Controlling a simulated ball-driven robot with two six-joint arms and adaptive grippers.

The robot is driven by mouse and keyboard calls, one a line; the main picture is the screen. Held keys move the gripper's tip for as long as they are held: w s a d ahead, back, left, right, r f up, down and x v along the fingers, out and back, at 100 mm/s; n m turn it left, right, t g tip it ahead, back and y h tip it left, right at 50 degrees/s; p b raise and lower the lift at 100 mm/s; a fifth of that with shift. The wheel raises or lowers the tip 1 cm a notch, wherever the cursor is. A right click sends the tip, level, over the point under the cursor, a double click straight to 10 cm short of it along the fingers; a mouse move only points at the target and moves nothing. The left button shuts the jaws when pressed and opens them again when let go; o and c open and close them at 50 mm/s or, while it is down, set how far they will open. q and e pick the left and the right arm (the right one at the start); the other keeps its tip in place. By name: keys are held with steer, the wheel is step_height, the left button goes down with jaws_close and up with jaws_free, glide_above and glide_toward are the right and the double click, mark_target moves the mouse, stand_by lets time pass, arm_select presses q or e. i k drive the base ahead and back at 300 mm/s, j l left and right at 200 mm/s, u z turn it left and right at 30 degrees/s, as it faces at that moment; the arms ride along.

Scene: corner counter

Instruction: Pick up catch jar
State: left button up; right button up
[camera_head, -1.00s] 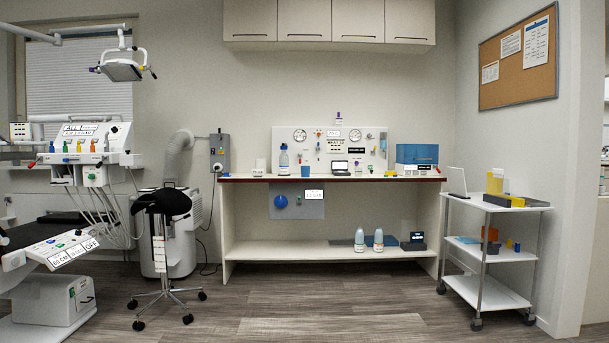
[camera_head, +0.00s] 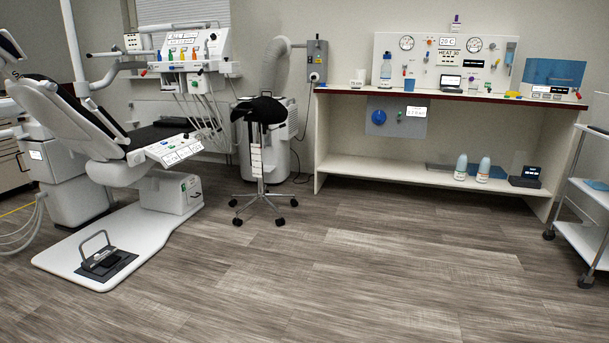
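I cannot tell for sure which object is the catch jar. On the counter (camera_head: 345,89) at the right, a clear bottle with blue parts (camera_head: 386,70) stands near the left end. A small blue cup (camera_head: 409,85) stands just right of it. Two pale bottles with grey-blue tops stand on the lower shelf, the left bottle (camera_head: 460,168) and the right bottle (camera_head: 483,170). Neither of my grippers is in view.
A black-seated stool (camera_head: 258,110) stands left of the counter. The dental chair (camera_head: 75,125) and its white base plate (camera_head: 60,260) fill the left. A white cart (camera_head: 590,190) is at the right edge. The wood floor (camera_head: 330,250) between is open.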

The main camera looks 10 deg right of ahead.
mark_target(409, 84)
steer(key=i+l+z, duration=0.4)
steer(key=i, duration=0.6)
steer(key=i+z, duration=0.35)
steer(key=i, duration=3.25)
